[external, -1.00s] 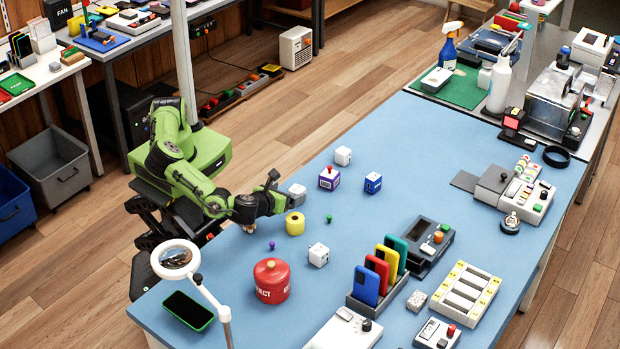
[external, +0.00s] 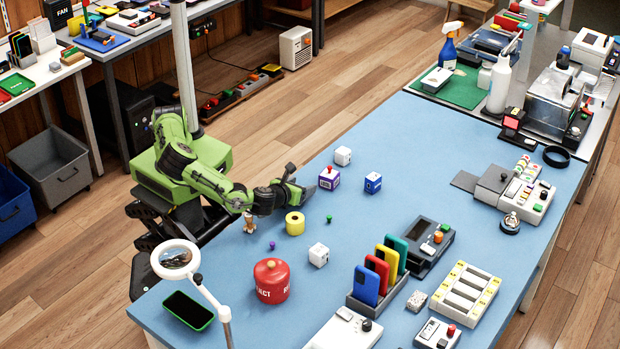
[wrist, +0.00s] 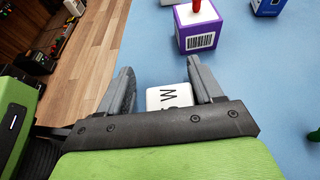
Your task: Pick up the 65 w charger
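A white charger block (wrist: 168,97) with a dark letter "W" on its top lies between the fingers of my gripper (wrist: 160,66) in the wrist view. The rest of its label is cut off by the gripper body, so I cannot read the wattage. The fingers are spread, with a clear gap between the left finger and the block; the right finger is close to it. In the external view my gripper (external: 303,181) is low over the table's left side, and the arm hides this block.
A purple-sided cube with a red knob (external: 329,178) stands just beyond my gripper. A blue cube (external: 373,182), white cubes (external: 343,155) (external: 319,254) and a yellow roll (external: 295,223) are nearby.

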